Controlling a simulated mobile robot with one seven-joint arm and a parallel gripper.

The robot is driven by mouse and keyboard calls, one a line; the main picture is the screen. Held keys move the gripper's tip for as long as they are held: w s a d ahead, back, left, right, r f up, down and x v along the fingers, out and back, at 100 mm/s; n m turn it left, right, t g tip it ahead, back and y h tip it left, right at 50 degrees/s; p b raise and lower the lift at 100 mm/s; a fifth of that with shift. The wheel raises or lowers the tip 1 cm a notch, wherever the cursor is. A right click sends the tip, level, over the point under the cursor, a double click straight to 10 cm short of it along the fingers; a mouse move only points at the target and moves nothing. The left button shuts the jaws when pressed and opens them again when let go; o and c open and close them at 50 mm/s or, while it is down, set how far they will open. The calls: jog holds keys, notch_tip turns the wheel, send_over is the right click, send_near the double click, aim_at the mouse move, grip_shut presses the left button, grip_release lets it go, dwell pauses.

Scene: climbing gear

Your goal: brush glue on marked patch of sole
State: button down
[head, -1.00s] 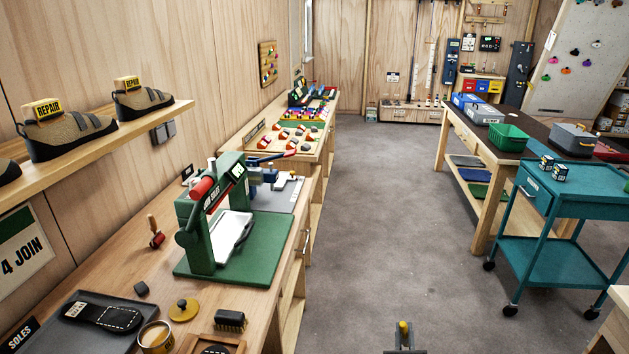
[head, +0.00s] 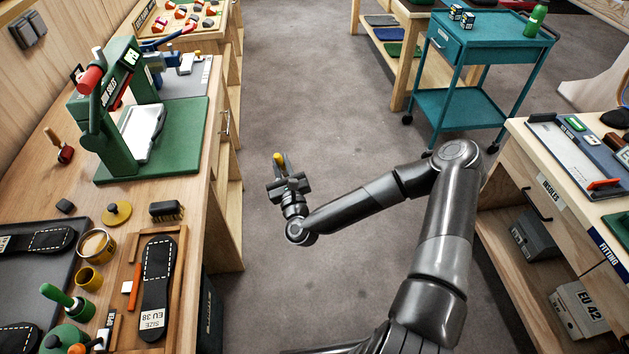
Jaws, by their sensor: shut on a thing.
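A black sole (head: 155,300) marked "SIZE EU 38", with a white dashed patch outline, lies in a wooden frame (head: 181,250) on the left bench. An open glue can (head: 108,250) stands just left of the frame; its yellow lid (head: 116,214) lies behind it. My gripper (head: 283,178) is above the floor aisle, right of the bench. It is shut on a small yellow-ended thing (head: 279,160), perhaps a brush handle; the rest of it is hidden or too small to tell. It is well apart from sole and can.
A dark mat (head: 35,295) with more soles, a small yellow cup (head: 89,279), a dark-bristled brush (head: 166,211) and a green press (head: 120,110) share the bench. A teal cart (head: 470,50) and right bench (head: 520,160) flank the clear floor.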

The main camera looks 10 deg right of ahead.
jog(key=s+a+r+n+g+y, duration=0.1)
jog(key=a+r+y, duration=0.1)
jog(key=a+r, duration=0.45)
jog(key=s+a+r+n+y, duration=0.1)
jog(key=s+a+r, duration=0.15)
jog(key=a, duration=0.75)
jog(key=s+a+r+n+g+y, duration=0.1)
jog(key=a+r+y, duration=0.1)
jog(key=a+r, duration=0.5)
jog(key=s+a+r+n+g+y, duration=0.2)
jog(key=s+a+y, duration=0.1)
jog(key=s+a, duration=0.75)
jog(key=s+a+r+n+g+y, duration=0.2)
jog(key=s+a+n+y, duration=0.15)
jog(key=s+a, duration=0.65)
jog(key=shift+m, duration=0.45)
jog(key=shift+s+d+f, duration=0.1)
jog(key=shift+d+f, duration=0.05)
jog(key=shift+f, duration=0.85)
jog(key=shift+s+d+f, duration=0.15)
jog(key=shift+f, duration=0.8)
jog(key=shift+s+d+f, duration=0.1)
jog(key=shift+d+f, duration=0.05)
jog(key=shift+f, duration=0.85)
jog(key=shift+f, duration=0.45)
